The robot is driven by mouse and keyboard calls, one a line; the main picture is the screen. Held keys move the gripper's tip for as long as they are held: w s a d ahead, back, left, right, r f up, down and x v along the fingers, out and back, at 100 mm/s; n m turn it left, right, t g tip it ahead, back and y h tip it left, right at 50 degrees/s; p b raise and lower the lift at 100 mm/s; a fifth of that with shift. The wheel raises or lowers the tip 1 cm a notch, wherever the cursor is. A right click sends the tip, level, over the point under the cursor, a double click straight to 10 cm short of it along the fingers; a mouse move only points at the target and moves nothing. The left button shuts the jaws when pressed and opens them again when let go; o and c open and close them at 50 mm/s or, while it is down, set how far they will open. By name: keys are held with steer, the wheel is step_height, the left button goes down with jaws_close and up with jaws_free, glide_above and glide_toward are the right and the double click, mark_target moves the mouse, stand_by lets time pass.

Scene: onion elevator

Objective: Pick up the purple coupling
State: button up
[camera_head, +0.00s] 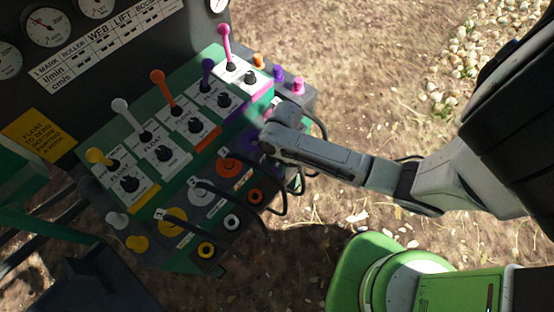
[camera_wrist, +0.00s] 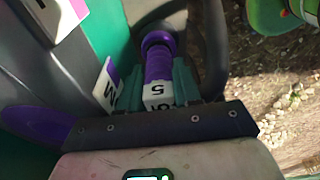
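The purple coupling (camera_wrist: 158,66) shows in the upper middle of the wrist view, ribbed, with a purple ring at its far end and a white tag marked 5 at its near end. The green fingers of my gripper (camera_wrist: 160,88) stand close on both sides of it at the tag and look closed on it. In the head view my wrist covers the coupling and the fingertips. Only a bit of purple shows there beside my wrist, at the right part of the panel.
The panel carries levers in yellow, white, orange, purple and pink (camera_head: 225,45). Orange (camera_head: 230,163), white (camera_head: 200,194) and yellow (camera_head: 172,222) couplings with black hoses sit along its front.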

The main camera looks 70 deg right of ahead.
jaws_close()
steer(key=shift+r, duration=0.2)
steer(key=shift+r+b, duration=0.3)
steer(key=shift+r, duration=0.3)
steer(key=s+r+b, duration=0.2)
steer(key=s+r, duration=0.9)
steer(key=s, duration=0.3)
steer(key=shift+r, duration=0.25)
